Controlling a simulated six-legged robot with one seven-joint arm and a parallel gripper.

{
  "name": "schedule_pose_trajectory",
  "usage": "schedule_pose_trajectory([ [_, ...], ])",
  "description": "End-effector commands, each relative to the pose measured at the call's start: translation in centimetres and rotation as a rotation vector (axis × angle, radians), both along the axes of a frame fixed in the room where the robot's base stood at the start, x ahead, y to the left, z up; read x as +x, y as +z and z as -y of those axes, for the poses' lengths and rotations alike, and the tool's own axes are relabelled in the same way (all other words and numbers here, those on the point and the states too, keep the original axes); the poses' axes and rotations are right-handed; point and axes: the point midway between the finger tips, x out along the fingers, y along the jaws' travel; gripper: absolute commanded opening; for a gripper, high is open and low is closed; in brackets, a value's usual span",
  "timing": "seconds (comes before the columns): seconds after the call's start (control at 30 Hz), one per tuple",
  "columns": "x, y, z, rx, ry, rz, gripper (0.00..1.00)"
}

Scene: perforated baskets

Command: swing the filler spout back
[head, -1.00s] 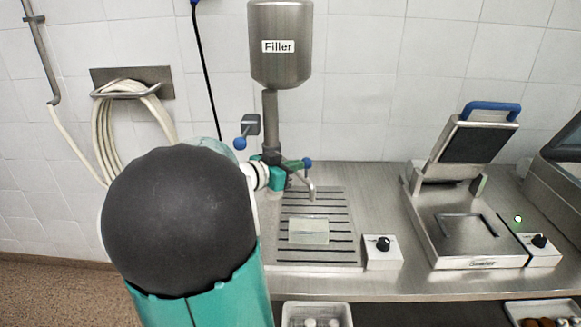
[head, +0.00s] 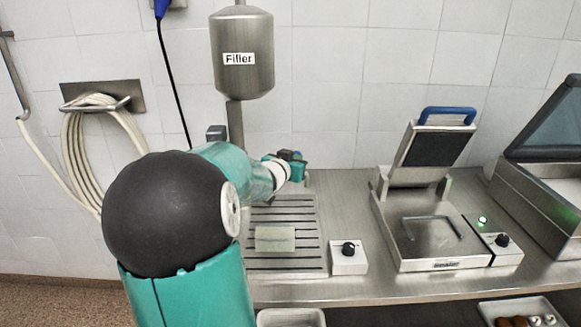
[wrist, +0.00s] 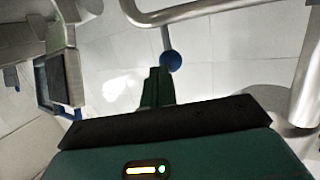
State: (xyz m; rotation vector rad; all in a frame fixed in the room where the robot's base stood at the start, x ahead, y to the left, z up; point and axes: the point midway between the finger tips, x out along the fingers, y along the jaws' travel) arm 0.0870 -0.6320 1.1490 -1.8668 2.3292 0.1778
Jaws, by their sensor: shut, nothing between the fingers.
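The filler (head: 243,52) is a steel hopper on a vertical pipe against the tiled wall. In the head view my arm and wrist hide its spout and handle. In the wrist view a bent steel tube, which looks like the spout (wrist: 200,10), crosses the top. A thin rod with a blue ball knob (wrist: 171,61) hangs below it. My gripper (wrist: 157,76) is shut and empty, its dark green fingertips just below and left of the knob in the picture. I cannot tell whether they touch it.
A clear block-like container (head: 275,239) lies on the slotted drip tray (head: 285,262). A control box with a black knob (head: 348,257) stands right of it. Further right is an open sealer (head: 430,225) with a blue handle. A hose (head: 75,150) hangs on the left wall.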

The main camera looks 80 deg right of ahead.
Motion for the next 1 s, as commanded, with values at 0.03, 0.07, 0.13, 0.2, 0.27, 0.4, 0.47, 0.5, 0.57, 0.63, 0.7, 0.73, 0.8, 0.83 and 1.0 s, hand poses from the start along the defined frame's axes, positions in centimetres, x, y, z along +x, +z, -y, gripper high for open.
schedule_pose_trajectory([
  [0.03, -0.1, -0.1, 1.0, 0.001, -0.001, -0.005, 0.0],
  [0.07, -0.3, -0.1, 1.5, 0.001, 0.0, -0.005, 0.0],
  [0.13, -0.5, -0.1, 2.9, 0.001, -0.001, -0.005, 0.0],
  [0.2, -0.8, -0.1, 4.2, 0.001, -0.001, -0.006, 0.0],
  [0.27, -0.8, -0.1, 5.2, 0.0, 0.0, -0.005, 0.0],
  [0.4, -1.0, -0.1, 7.2, 0.001, 0.001, -0.005, 0.0],
  [0.47, -1.0, -0.1, 7.9, 0.0, 0.001, -0.003, 0.0],
  [0.5, -1.0, -0.1, 8.3, 0.001, 0.001, -0.004, 0.0],
  [0.57, -1.1, -0.1, 8.8, 0.001, 0.002, -0.003, 0.0],
  [0.63, -1.1, -0.1, 9.3, 0.0, 0.0, -0.002, 0.0],
  [0.7, -1.2, -0.1, 9.6, 0.0, 0.0, -0.002, 0.0],
  [0.73, -1.2, 0.0, 9.7, 0.0, 0.0, -0.002, 0.0],
  [0.8, -1.2, 0.0, 9.9, 0.0, 0.001, -0.001, 0.0],
  [0.83, -1.2, 0.0, 9.9, 0.0, 0.001, -0.001, 0.0],
  [1.0, -1.2, 0.0, 10.0, 0.0, 0.003, 0.0, 0.0],
])
